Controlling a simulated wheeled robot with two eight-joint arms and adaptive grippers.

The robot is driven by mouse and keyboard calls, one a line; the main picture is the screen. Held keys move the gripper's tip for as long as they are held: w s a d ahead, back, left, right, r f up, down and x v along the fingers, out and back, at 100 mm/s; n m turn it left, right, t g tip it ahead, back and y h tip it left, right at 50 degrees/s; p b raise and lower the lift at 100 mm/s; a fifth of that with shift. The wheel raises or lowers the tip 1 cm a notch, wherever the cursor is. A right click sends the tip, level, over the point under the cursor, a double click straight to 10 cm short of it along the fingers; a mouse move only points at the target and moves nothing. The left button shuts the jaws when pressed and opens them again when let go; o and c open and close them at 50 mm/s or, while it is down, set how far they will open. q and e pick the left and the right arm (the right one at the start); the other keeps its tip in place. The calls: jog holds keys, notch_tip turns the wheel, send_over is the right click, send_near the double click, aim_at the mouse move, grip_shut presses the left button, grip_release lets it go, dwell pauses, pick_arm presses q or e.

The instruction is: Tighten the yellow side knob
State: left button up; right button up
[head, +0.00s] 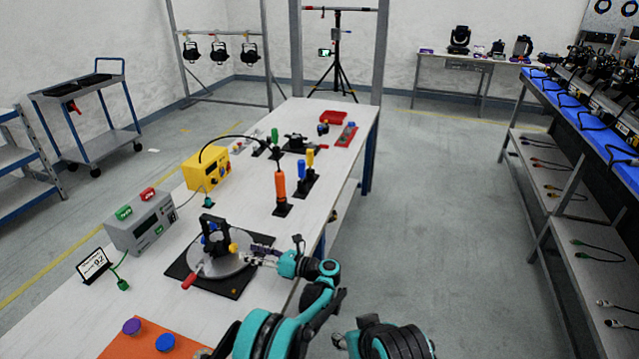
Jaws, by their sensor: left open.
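The yellow side knob (233,247) is small and round. It sits at the side of a black upright bracket (210,231) on a round grey disc (222,267). The disc lies on a black base plate (237,291) on the white bench. A red handle (190,280) sticks out at the disc's front left, and a small blue part shows at the bracket. My left gripper (256,254) is open just right of the yellow knob, over the disc's right edge. The picture is too small to tell whether its fingers touch the knob.
A grey meter box (142,222) and a yellow box (207,168) stand along the bench's left side. An orange-handled tool (280,186) stands upright behind the disc. An orange mat (130,343) with purple and blue knobs lies in front. Floor right of the bench is clear.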

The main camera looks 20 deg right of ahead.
pick_arm(q)
jog(key=p+v, duration=0.1)
jog(key=v, duration=0.3)
jog(key=shift+r, duration=0.1)
jog(key=w+d+r+m+t+h, duration=0.5)
jog(key=d+r+m+t+h, duration=0.1)
jog(key=d+r+m+h, duration=0.2)
jog(key=w+d+r+m+t+h, duration=0.5)
jog(key=d+r+m+t+h, duration=0.2)
jog(key=d+m, duration=0.3)
jog(key=shift+w+d+r+m+h+b, duration=0.25)
jog(key=shift+d+r+m+h+b, duration=0.25)
jog(key=shift+d, duration=0.85)
jog(key=shift+f, duration=0.1)
